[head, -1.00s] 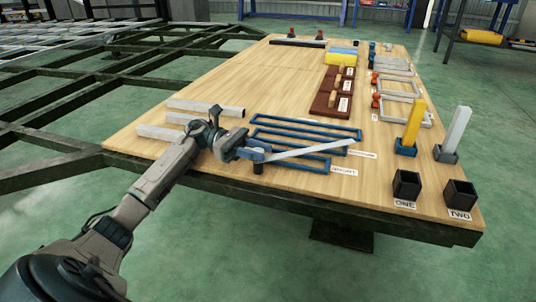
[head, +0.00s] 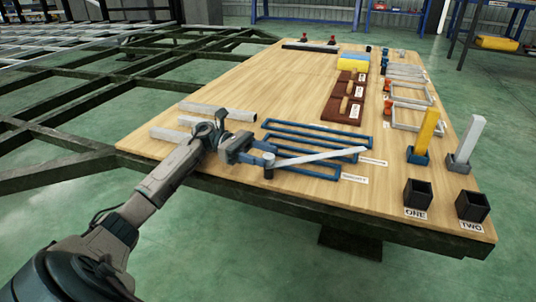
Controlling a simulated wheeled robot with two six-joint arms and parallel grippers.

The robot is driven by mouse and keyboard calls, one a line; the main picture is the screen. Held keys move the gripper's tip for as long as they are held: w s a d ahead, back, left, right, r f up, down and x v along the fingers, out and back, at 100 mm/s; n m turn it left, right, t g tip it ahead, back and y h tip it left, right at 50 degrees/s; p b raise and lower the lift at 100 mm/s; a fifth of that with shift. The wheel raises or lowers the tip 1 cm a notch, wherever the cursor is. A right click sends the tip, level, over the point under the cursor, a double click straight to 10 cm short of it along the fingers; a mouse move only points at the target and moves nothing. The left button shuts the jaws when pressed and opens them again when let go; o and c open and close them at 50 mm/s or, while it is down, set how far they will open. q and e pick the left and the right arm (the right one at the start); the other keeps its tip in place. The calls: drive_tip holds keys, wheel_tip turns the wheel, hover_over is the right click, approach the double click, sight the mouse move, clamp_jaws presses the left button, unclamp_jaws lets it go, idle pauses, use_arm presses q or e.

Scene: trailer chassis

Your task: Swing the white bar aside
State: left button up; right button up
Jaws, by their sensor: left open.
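The white bar (head: 322,156) is long and thin. It lies slantwise across the blue rectangular frames (head: 318,136), running from beside my left gripper to the right. Its near end is by a short dark post with a pale top (head: 268,166). My left gripper (head: 264,154) is open at that near end, close to the post. Whether its fingers touch the bar or post cannot be told. The bar crosses over the near blue frame. My right gripper is out of view.
Grey bars (head: 216,110) lie left of the frames, partly under my left arm. Two black boxes (head: 417,198) labelled ONE and TWO stand at the front right. Yellow (head: 424,134) and white (head: 468,140) upright blocks stand behind them. The wooden table (head: 255,75) is clear at the back left.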

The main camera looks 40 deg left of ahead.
use_arm(q)
drive_tip(key=a, duration=0.2)
drive_tip(key=a+p, duration=0.1)
drive_tip(key=a, duration=0.2)
drive_tip(key=s+a+p, duration=0.1)
drive_tip(key=a, duration=0.1)
drive_tip(key=shift+s+a+r, duration=0.1)
drive_tip(key=shift+a+r, duration=0.05)
drive_tip(key=shift+a, duration=0.2)
drive_tip(key=shift+s+a, duration=0.1)
drive_tip(key=shift+a, duration=0.35)
drive_tip(key=shift+c, duration=0.4)
